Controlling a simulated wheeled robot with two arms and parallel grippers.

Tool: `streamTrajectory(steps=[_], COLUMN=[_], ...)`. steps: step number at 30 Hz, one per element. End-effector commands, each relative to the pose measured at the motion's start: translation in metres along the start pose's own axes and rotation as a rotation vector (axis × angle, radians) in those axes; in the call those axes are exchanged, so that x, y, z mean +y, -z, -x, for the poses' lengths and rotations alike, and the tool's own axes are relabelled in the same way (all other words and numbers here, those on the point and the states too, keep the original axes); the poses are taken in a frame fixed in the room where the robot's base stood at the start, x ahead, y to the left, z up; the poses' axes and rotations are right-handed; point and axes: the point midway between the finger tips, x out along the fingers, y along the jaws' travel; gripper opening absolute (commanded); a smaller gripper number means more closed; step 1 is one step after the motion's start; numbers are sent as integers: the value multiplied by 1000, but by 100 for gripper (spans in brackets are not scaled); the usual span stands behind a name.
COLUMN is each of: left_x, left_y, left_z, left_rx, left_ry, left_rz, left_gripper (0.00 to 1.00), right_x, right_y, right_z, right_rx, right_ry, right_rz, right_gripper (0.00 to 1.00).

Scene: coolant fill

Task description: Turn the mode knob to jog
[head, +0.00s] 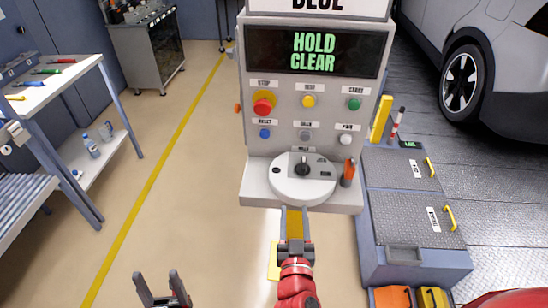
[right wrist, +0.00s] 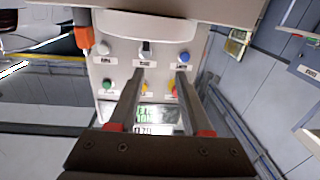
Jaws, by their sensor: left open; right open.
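The mode knob (head: 302,170) is a small dark knob on a round white dial on the ledge of the grey control panel (head: 253,125). The small lettering by the knob is too small to read. My right gripper (head: 294,210) is open, just in front of the dial's near edge and apart from the knob. In the right wrist view the open fingers (right wrist: 158,75) point toward the panel, which appears upside down; the knob is not clearly visible there. My left gripper (head: 161,274) is open and empty at the bottom, over the floor.
The display (head: 313,52) reads HOLD CLEAR. Below it are a red stop button (head: 263,103) and several other buttons. An orange-handled item (head: 348,172) stands right of the dial. A blue-grey cabinet (head: 400,215) is at right, a workbench (head: 75,80) at left. Floor between is clear.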

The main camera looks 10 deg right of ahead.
Motion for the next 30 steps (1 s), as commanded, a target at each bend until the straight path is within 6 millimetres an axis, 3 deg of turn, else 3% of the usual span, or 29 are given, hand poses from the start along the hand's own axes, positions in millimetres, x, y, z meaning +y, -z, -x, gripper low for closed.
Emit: streamTrajectory(steps=[4, 11, 17, 21, 30], left_x=[0, 1, 1, 0, -1], left_y=[0, -3, -5, -1, 2], left_z=[3, 17, 27, 6, -12], left_rx=[0, 0, 0, 0, 0], left_ry=[0, 0, 0, 0, 0], left_rz=[0, 0, 0, 0, 0], left_gripper=[62, 62, 62, 62, 62], right_x=[24, 30, 34, 37, 40], right_y=[0, -3, -2, 4, 1], right_z=[3, -16, -56, -88, -146], right_rx=[-22, -23, -21, -25, -23], right_ry=[-87, -103, -101, -100, -94], right_rz=[-32, -41, -35, -33, -34], right_gripper=[49, 49, 49, 49, 49])
